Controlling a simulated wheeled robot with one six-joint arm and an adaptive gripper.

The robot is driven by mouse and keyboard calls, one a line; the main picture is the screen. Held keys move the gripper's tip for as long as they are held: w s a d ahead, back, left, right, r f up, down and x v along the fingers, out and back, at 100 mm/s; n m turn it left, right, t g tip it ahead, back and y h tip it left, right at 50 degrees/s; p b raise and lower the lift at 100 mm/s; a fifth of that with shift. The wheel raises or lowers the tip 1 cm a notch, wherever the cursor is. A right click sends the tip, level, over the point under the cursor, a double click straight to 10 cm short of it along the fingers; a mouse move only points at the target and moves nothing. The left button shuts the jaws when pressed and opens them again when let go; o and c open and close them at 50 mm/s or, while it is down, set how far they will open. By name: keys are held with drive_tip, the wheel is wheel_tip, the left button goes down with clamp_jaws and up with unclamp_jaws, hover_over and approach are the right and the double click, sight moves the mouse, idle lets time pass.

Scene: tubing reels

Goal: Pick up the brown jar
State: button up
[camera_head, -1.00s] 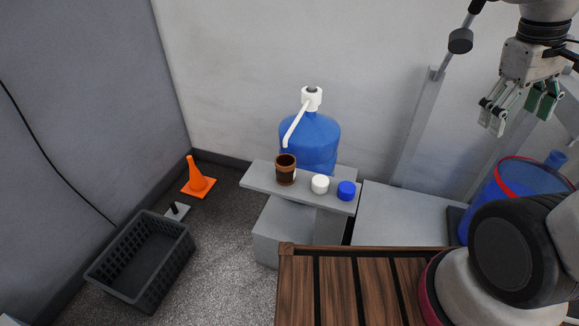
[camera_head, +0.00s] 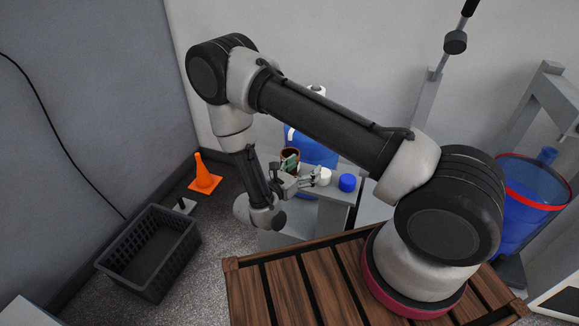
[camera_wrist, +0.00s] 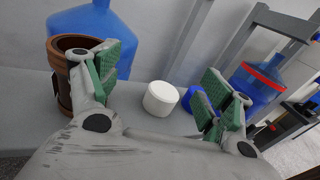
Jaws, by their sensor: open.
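The brown jar (camera_head: 290,155) stands on the grey ledge in front of the blue water bottle, partly hidden by my gripper in the head view. In the wrist view the jar (camera_wrist: 66,62) is upright at the left, its open rim showing, partly behind my left finger. My gripper (camera_head: 301,172) is open and empty, close to the ledge. In the wrist view my gripper (camera_wrist: 166,88) has its green-padded fingers wide apart; the jar lies outside the gap, beside the left finger. I cannot tell whether they touch.
A white cap (camera_wrist: 160,98) shows between my fingers, with a blue cap (camera_head: 347,183) to its right. The blue water bottle (camera_head: 318,150) stands behind. A black crate (camera_head: 150,250) and an orange cone (camera_head: 204,174) are on the floor at left. A blue drum (camera_head: 530,190) stands at right.

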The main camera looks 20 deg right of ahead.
wheel_tip(320, 180, down, 3)
drive_tip(key=a+n+t+y, duration=0.1)
drive_tip(key=a+n, duration=0.1)
drive_tip(key=n+t+y, duration=0.1)
drive_tip(key=t+y, duration=0.1)
drive_tip(key=t, duration=0.1)
approach(293, 151)
drive_tip(key=shift+t+y, duration=0.3)
drive_tip(key=x, duration=0.7)
drive_tip(key=shift+w+d+f, duration=0.1)
drive_tip(key=shift+d+f, duration=0.05)
drive_tip(key=shift+d, duration=0.05)
drive_tip(key=shift+c, duration=0.5)
drive_tip(key=c, duration=1.1)
